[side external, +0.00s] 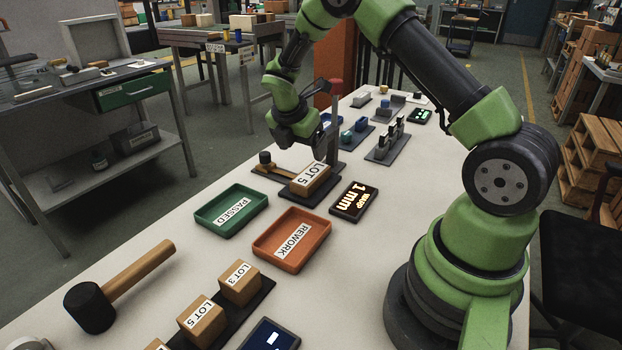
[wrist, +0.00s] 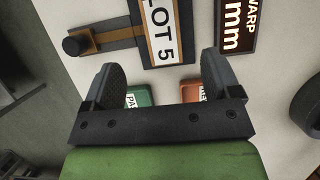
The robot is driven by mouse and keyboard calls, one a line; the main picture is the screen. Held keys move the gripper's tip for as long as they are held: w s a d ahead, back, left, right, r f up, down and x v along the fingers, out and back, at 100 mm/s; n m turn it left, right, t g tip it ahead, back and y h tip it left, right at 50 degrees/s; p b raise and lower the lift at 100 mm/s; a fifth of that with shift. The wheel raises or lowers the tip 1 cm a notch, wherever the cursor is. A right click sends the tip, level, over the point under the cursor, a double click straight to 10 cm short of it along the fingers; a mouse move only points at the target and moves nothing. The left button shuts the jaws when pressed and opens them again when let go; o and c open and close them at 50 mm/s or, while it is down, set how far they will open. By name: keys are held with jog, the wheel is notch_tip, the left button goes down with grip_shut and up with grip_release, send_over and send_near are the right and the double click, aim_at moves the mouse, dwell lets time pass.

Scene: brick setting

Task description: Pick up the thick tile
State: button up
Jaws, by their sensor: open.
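A thick tan tile labelled LOT 5 (side external: 311,179) lies on a dark gauge stand (side external: 290,188) in the middle of the table. In the wrist view the LOT 5 tile (wrist: 164,32) is at the top, beyond the fingertips and roughly in line with the gap between them. My gripper (side external: 300,142) is above and just behind the stand in the side view. In the wrist view my gripper (wrist: 160,72) has its two dark fingers wide apart with nothing between them. More tan tiles, LOT 3 (side external: 240,284) and another LOT 5 (side external: 201,319), sit on a dark rack at the front.
A green PASSED tray (side external: 208,216) and an orange REWORK tray (side external: 318,245) look empty. A 1 mm warp display (side external: 354,201) stands right of the gauge, whose upright post (side external: 336,125) is close to my gripper. A mallet (side external: 115,288) lies front left.

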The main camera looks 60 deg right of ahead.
aim_at(310, 174)
jog(key=x, duration=0.9)
jog(key=shift+s+a+f, duration=0.1)
jog(key=shift+a+f, duration=0.05)
jog(key=shift+f, duration=0.2)
jog(key=shift+c, duration=0.2)
jog(key=c, duration=1)
